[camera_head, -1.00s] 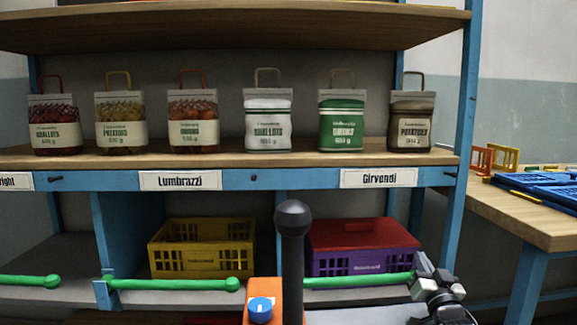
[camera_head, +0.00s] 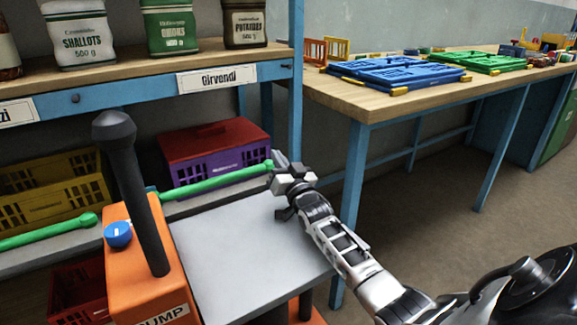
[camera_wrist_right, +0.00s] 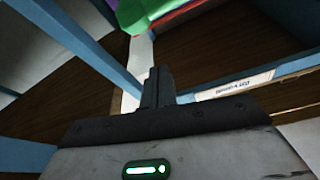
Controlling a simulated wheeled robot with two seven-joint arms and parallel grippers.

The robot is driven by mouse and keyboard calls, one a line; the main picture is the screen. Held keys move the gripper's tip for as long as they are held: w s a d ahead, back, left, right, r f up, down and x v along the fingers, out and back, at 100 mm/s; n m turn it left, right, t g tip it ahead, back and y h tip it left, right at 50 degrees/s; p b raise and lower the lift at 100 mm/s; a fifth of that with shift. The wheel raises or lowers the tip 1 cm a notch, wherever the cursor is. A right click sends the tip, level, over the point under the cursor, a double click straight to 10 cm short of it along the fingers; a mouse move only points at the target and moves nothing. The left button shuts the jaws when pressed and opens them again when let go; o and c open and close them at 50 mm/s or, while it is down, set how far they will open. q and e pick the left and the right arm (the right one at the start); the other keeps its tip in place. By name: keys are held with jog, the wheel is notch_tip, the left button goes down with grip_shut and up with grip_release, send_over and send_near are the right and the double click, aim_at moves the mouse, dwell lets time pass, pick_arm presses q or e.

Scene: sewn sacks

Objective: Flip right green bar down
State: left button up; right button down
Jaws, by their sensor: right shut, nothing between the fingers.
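The right green bar (camera_head: 216,183) runs along the front of the lower shelf, nearly level, before the purple crate. Its right end is close to my right gripper (camera_head: 277,165). The gripper is at the shelf's right post, and I cannot tell whether it touches the bar. In the right wrist view, my right gripper (camera_wrist_right: 157,87) has its fingers shut together with nothing between them. A green piece (camera_wrist_right: 150,10), probably the bar, shows blurred at the top edge there, apart from the fingertips. My left gripper is not in view.
A purple crate with red lid (camera_head: 214,157) and a yellow crate (camera_head: 55,188) stand behind the bars. Another green bar (camera_head: 45,233) is at left. An orange unit (camera_head: 150,262) with a dark post and a grey platform (camera_head: 245,250) stand in front. A table (camera_head: 375,105) is right.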

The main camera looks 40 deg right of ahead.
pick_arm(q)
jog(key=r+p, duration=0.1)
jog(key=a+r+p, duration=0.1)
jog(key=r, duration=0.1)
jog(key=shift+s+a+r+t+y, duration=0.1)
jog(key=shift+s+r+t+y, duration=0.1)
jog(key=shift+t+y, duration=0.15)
pick_arm(e)
jog(key=s+a, duration=0.2)
jog(key=s, duration=0.7)
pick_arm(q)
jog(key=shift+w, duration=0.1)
pick_arm(e)
jog(key=shift+s, duration=0.1)
